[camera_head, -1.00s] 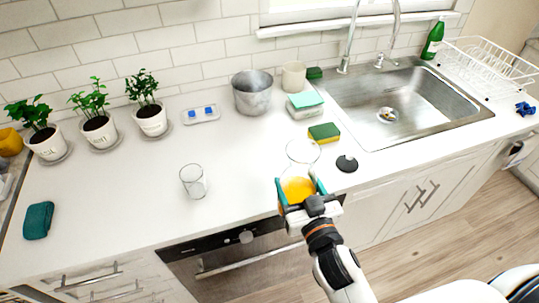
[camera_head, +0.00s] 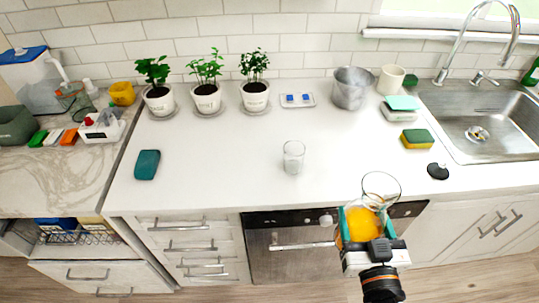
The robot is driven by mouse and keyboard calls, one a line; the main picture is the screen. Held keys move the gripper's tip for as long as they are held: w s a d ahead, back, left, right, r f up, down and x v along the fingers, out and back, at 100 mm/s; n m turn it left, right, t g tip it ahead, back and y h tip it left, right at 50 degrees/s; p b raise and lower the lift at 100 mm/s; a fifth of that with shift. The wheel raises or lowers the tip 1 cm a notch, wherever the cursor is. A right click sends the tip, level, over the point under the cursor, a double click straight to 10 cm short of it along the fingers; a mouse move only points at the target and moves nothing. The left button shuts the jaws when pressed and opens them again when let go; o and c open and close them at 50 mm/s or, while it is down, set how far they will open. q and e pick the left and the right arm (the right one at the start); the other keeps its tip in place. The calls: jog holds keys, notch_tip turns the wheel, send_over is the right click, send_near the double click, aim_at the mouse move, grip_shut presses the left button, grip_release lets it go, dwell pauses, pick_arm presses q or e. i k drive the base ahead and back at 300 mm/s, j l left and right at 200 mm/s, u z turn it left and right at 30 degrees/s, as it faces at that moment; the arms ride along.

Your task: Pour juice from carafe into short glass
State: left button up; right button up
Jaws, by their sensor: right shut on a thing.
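The carafe (camera_head: 381,187) is clear glass with orange juice (camera_head: 362,223) in its lower part. My right gripper (camera_head: 366,236) is shut on the carafe, low on its body, and holds it at the counter's front edge, right of the short glass. The carafe leans slightly. The short glass (camera_head: 294,158) is clear, looks empty and stands upright on the white counter, apart from the carafe. My left gripper is not in view.
A black lid (camera_head: 437,171) and a yellow-green sponge (camera_head: 417,139) lie right of the carafe, before the sink (camera_head: 485,120). A metal pot (camera_head: 352,88) and potted plants (camera_head: 205,97) stand behind. A teal cloth (camera_head: 147,164) lies left. The counter around the glass is clear.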

aim_at(294, 150)
jog(key=k+j, duration=0.1)
jog(key=j, duration=0.65)
jog(key=k+j, duration=0.15)
jog(key=j, duration=0.25)
jog(key=k+j, duration=0.1)
jog(key=j, duration=0.3)
jog(key=i, duration=0.45)
jog(key=j+z, duration=0.05)
